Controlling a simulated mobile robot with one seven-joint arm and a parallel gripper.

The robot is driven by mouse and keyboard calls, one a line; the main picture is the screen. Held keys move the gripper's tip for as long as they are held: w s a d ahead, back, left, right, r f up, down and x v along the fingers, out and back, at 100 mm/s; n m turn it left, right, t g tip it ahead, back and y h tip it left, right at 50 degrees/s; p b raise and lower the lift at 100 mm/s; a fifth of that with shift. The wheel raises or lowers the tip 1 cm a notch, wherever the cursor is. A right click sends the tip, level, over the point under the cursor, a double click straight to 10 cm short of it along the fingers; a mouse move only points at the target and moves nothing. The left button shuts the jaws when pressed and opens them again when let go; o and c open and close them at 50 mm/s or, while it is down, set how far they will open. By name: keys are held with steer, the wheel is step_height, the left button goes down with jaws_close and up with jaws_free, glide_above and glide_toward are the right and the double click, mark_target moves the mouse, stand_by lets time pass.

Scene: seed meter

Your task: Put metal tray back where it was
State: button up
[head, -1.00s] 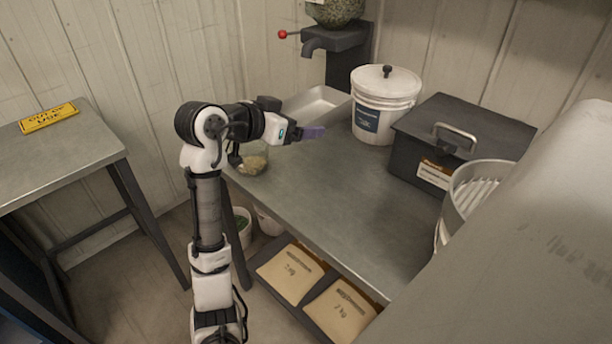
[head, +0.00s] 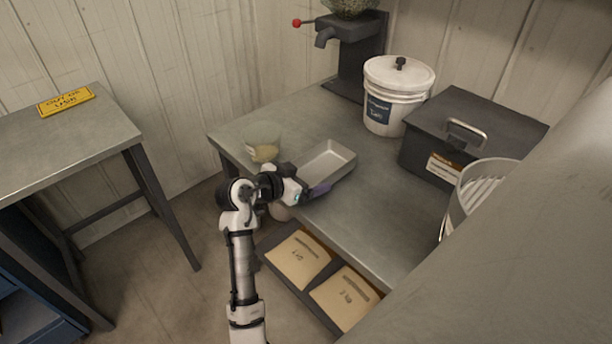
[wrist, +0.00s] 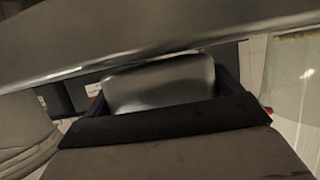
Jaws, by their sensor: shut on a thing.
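The metal tray (head: 330,158) is a shallow, open grey pan, seen in the head view near the left front edge of the metal table. It looks empty and about level. My gripper (head: 318,190) is at the tray's front end, shut on its near wall. In the wrist view, shiny grey metal (wrist: 160,82) shows close up beyond the dark gripper parts. I cannot tell whether the tray's bottom touches the table or hangs just above it. The seed dispenser (head: 350,50), with a spout and a red-knobbed lever, stands at the back of the table.
A clear jar with grain (head: 264,150) stands just left of the tray. A white lidded bucket (head: 398,90), a dark box (head: 470,135) and a round slatted container (head: 480,190) stand to the right. The tabletop (head: 290,115) below the spout is clear.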

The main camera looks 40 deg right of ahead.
steer(key=shift+f, duration=0.2)
